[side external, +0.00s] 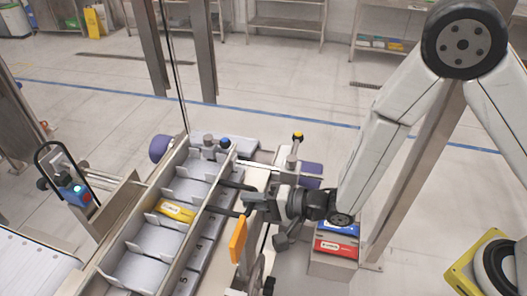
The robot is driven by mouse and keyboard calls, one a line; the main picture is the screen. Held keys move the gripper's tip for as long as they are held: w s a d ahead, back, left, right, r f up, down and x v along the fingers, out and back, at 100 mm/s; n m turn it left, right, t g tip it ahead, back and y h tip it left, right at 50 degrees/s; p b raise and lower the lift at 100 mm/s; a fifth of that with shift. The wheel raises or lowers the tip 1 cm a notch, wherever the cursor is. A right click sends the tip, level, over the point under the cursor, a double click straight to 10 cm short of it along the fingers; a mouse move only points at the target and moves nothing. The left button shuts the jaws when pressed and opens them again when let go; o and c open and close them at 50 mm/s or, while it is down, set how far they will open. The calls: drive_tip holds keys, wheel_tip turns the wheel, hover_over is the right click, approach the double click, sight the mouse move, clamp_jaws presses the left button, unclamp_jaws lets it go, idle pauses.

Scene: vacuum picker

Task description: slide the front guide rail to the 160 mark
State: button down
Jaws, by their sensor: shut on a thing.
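My gripper (222,197) reaches in from the right over the compartment conveyor, its dark fingers pointing left to the long metal rail (196,226) along the near side of the compartments. I take this rail to be the front guide rail. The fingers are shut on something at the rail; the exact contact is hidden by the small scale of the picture. An orange plate (238,241) hangs just below my gripper. The 160 mark and its scale are not readable here.
A yellow packet (177,211) lies in one compartment. A yellow-topped post (298,137) stands behind my gripper. Blue and red boxes (337,246) sit below my wrist. A blue button box (74,195) is at left.

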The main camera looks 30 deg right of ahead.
drive_tip(key=shift+f+v, duration=0.2)
drive_tip(key=shift+v, duration=0.8)
drive_tip(key=shift+f+v, duration=0.2)
drive_tip(key=shift+v, duration=0.8)
drive_tip(key=shift+d, duration=0.1)
drive_tip(key=c, duration=0.7)
unclamp_jaws()
drive_tip(key=shift+o, duration=0.2)
drive_tip(key=shift+s, duration=0.15)
wheel_tip(320, 180, up, 8)
drive_tip(key=s+d, duration=0.2)
drive_tip(key=shift+f, duration=0.15)
drive_tip(key=shift+w, duration=0.1)
